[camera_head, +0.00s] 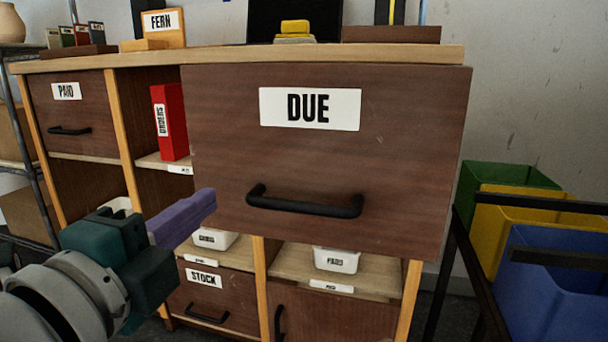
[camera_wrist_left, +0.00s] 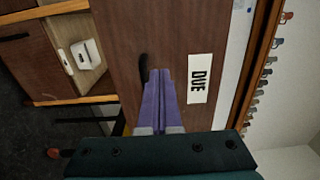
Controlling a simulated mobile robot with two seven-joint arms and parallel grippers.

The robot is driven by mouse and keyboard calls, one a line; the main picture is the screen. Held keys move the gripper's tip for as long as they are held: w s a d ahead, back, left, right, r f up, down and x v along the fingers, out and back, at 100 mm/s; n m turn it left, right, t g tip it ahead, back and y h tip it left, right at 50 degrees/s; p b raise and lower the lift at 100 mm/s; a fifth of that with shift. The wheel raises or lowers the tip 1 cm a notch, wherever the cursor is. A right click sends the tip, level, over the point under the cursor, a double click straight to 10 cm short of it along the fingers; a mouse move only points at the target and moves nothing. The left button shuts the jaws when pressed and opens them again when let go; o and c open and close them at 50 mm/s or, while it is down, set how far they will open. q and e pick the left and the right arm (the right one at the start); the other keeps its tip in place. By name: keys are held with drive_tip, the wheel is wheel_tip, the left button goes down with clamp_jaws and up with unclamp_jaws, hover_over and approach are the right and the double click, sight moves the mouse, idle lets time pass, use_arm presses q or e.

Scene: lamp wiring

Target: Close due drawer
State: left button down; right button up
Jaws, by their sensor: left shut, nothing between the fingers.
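The due drawer (camera_head: 400,170) has a brown front with a white DUE label (camera_head: 310,108) and a black bar handle (camera_head: 305,202). It stands out in front of the cabinet, pulled open. My left gripper (camera_head: 208,200) is in front of the drawer's lower left side, left of the handle, with its purple fingers shut and empty. In the left wrist view, the shut fingers (camera_wrist_left: 162,78) point at the drawer front (camera_wrist_left: 125,25), between the label and the handle (camera_wrist_left: 144,68). I cannot tell whether they touch it. My right gripper is not in view.
The cabinet top (camera_head: 110,62) carries a FERN box (camera_head: 165,27) and other small items. A PAID drawer (camera_head: 75,110) is shut at the left. A red binder (camera_head: 170,122) stands in an open bay. Green, yellow and blue bins (camera_head: 560,275) stand on a rack at the right.

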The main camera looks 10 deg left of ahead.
sight(253, 166)
use_arm(q)
drive_tip(key=w, duration=0.5)
drive_tip(key=w+b, duration=0.1)
drive_tip(key=w, duration=0.4)
drive_tip(key=shift+w+d, duration=0.2)
drive_tip(key=shift+w, duration=0.1)
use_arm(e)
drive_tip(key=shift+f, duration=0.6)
